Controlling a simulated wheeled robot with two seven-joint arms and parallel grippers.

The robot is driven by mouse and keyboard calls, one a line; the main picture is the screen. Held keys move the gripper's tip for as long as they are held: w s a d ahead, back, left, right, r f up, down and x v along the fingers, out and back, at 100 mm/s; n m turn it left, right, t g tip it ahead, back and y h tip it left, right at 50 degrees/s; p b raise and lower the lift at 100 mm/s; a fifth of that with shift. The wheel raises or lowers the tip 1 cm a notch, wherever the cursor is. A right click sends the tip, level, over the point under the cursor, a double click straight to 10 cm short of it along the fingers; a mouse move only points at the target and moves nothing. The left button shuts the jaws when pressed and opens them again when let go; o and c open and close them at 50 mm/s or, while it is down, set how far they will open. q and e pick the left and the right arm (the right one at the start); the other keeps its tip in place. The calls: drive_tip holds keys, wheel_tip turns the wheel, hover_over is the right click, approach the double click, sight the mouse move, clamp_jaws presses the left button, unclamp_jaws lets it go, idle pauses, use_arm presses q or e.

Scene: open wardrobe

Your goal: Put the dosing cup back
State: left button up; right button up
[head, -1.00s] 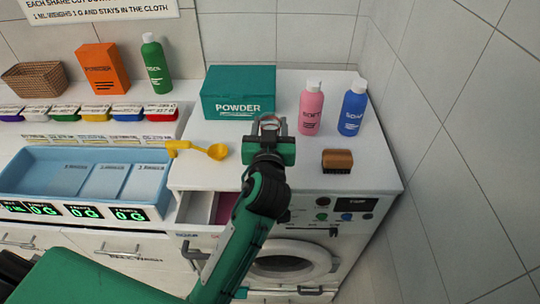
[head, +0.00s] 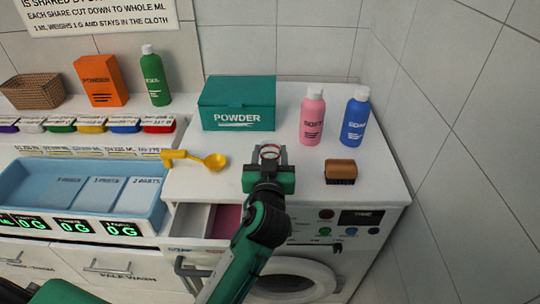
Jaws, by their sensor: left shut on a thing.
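The gripper is over the white top of the washing machine, in front of the teal powder box. My own gripper hides part of the cup, and I cannot tell whether the cup touches the top. My right gripper is not in view.
On the machine top (head: 300,190) are a teal powder box (head: 236,104), a pink bottle (head: 312,118), a blue bottle (head: 355,119), a brown brush (head: 340,171) and a yellow scoop (head: 214,161). The detergent drawer (head: 191,221) is open. A blue tray (head: 152,219) is at left.

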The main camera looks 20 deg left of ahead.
use_arm(q)
drive_tip(key=shift+f, duration=0.25)
drive_tip(key=o, duration=1)
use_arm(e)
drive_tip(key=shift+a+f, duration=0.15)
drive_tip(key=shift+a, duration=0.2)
use_arm(q)
drive_tip(key=shift+r, duration=0.1)
drive_tip(key=shift+r, duration=0.2)
drive_tip(key=shift+b+v, duration=2.3)
drive_tip(key=shift+v, duration=3.7)
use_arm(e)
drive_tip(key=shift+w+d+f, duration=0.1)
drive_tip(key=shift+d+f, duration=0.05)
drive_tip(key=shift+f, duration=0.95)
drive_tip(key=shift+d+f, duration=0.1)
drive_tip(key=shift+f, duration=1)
use_arm(q)
drive_tip(key=shift+f, duration=0.1)
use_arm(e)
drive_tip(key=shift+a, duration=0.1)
